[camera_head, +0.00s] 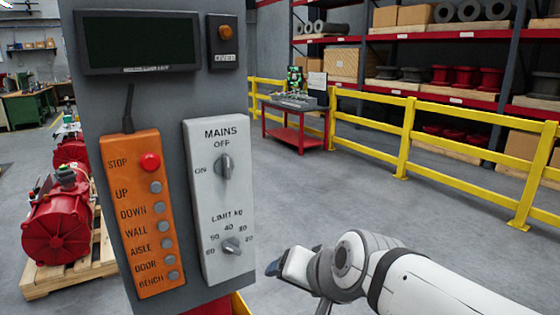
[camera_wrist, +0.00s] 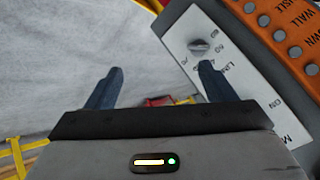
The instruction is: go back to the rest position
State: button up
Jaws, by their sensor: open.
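My gripper (camera_wrist: 154,84) is open and empty in the wrist view, its two dark fingers apart. In the head view my gripper (camera_head: 272,268) is at the lower middle, just right of the white MAINS panel (camera_head: 219,205). In the wrist view the right finger overlaps the edge of the white panel (camera_wrist: 232,80), close to the limit knob (camera_wrist: 199,46). I cannot tell from the views whether it touches. In the head view the MAINS knob (camera_head: 224,167) and the limit knob (camera_head: 232,245) show clear of my gripper.
An orange button box (camera_head: 140,215) hangs left of the white panel on a grey column (camera_head: 190,95). A red machine (camera_head: 58,225) sits on a pallet at left. The floor right of the column is clear.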

jog(key=s+d+f+n+g+h+b, duration=0.2)
jog(key=s+d+f, duration=0.6)
jog(key=d+f, duration=0.4)
jog(key=g+h+b, duration=0.1)
jog(key=g+h, duration=0.1)
jog(key=g, duration=0.1)
jog(key=shift+f+n, duration=0.3)
jog(key=shift+f, duration=0.1)
